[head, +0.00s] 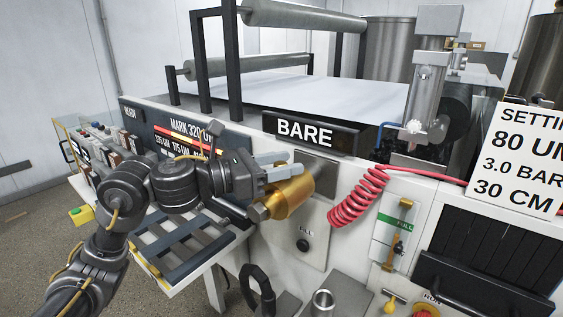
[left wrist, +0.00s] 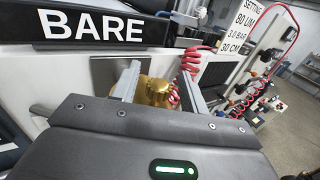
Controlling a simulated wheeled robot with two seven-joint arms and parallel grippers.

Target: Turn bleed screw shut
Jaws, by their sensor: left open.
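A brass cylinder (head: 293,196) with a grey hex end (head: 259,212) sticks out from a panel on the white machine front, under the BARE sign. My left gripper (head: 286,167) is at the upper side of this cylinder, its two pale fingers apart. In the left wrist view, the brass part (left wrist: 157,91) shows between the two spread fingers (left wrist: 157,86), partly hidden by the gripper body. I cannot tell whether either finger touches it, or which part is the bleed screw itself. My right gripper is not in view.
A coiled red hose (head: 355,198) hangs just right of the brass cylinder. The black BARE sign (head: 308,134) is above it. A black knob (head: 303,245) labelled FILL is below. A slatted rack (head: 185,245) is under my left arm.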

